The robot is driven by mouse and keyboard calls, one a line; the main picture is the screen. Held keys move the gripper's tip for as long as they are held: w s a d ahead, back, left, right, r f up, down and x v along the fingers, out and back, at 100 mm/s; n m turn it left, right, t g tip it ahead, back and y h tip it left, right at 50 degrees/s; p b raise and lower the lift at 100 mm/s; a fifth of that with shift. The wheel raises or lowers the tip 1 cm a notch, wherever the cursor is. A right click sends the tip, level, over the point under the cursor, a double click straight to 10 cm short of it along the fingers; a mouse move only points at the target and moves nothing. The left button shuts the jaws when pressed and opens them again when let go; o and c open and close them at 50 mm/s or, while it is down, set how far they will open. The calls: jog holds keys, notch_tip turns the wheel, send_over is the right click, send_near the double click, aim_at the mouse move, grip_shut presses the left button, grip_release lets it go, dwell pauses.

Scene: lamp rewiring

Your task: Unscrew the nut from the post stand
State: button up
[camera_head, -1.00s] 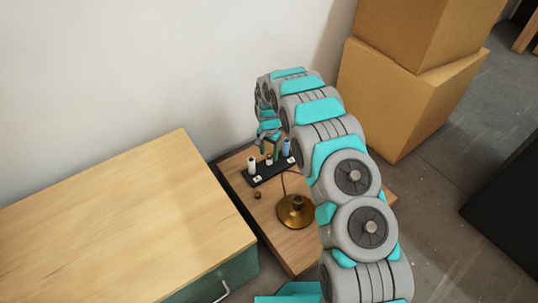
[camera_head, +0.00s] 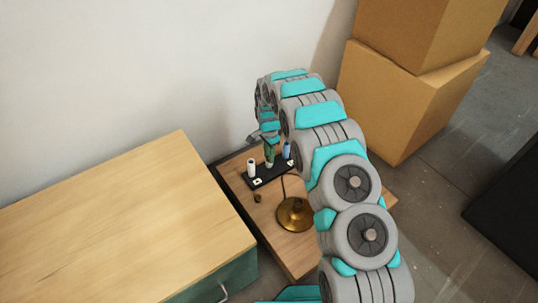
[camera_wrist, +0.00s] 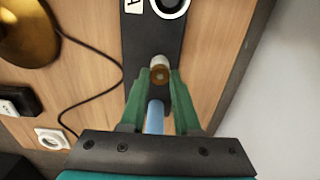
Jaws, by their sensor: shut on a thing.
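The black post stand (camera_head: 262,181) lies on the small wooden table, with a white post (camera_head: 251,168) at its left end and a blue post (camera_head: 287,149) at its right. In the wrist view, the brass-coloured nut (camera_wrist: 160,78) sits at the top of the pale middle post (camera_wrist: 158,62). My gripper (camera_wrist: 160,76) has its two green fingers closed on the nut from both sides. The blue post (camera_wrist: 155,115) shows between the fingers. In the head view my gripper (camera_head: 269,158) points down at the middle post and hides most of it.
A brass lamp base (camera_head: 295,213) with a dark cord stands in front of the stand. A wooden cabinet (camera_head: 120,220) is at left; cardboard boxes (camera_head: 400,95) are behind right. The wall is close behind.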

grip_shut()
jog(key=n+p, duration=0.1)
jog(key=n, duration=0.3)
jog(key=shift+r, duration=0.15)
jog(key=n+p, duration=0.1)
jog(key=n, duration=0.3)
jog(key=shift+p, duration=0.3)
jog(key=shift+n+p, duration=0.5)
jog(key=shift+n, duration=0.5)
jog(key=n+p, duration=0.1)
jog(key=n, duration=0.2)
jog(key=shift+r+n+p, duration=0.1)
jog(key=shift+n+p, duration=0.25)
jog(key=shift+n, duration=0.05)
jog(key=shift+f+n+p, duration=0.2)
jog(key=shift+n+p, duration=0.2)
jog(key=shift+n, duration=0.7)
